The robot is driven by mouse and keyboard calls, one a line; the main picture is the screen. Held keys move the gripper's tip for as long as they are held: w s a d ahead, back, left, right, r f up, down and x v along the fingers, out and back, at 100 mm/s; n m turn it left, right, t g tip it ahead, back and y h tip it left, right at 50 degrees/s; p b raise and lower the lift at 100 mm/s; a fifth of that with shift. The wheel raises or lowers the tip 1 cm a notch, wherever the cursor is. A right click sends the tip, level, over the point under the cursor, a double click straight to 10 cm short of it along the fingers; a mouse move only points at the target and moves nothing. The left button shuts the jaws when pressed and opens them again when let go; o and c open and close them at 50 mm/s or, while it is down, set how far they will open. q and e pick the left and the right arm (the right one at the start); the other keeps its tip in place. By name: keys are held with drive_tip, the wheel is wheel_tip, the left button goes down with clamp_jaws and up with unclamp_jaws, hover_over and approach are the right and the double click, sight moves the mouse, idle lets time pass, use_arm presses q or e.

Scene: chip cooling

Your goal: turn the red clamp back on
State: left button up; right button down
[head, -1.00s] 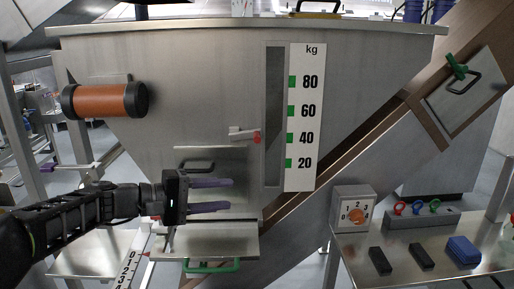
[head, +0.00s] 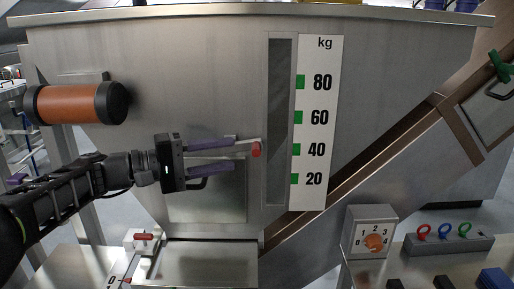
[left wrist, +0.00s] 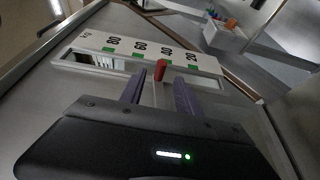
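The red clamp (head: 256,149) is a pale lever with a red end on the front of the steel hopper, left of the kg scale. Its arm lies nearly level in the head view. My left gripper (head: 233,153) is open, its two purple fingers pointing right towards the red end. In the left wrist view the red end (left wrist: 160,71) shows between and just beyond the spread fingers (left wrist: 158,94). The fingers do not appear closed on the lever; whether either touches it I cannot tell. My right gripper is not in view.
A hatch (head: 205,192) with a dark handle is just below my fingers. An orange cylinder (head: 80,103) sticks out at the left. A dial box (head: 370,232) and a block with coloured rings (head: 450,243) stand at the lower right. A red-handled part (head: 145,237) is at the lower left.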

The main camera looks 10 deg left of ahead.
sight(256, 146)
use_arm(q)
drive_tip(key=p+x, duration=0.1)
drive_tip(key=x, duration=0.7)
drive_tip(key=shift+c, duration=0.2)
clamp_jaws()
drive_tip(key=shift+p, duration=0.3)
idle(1.1)
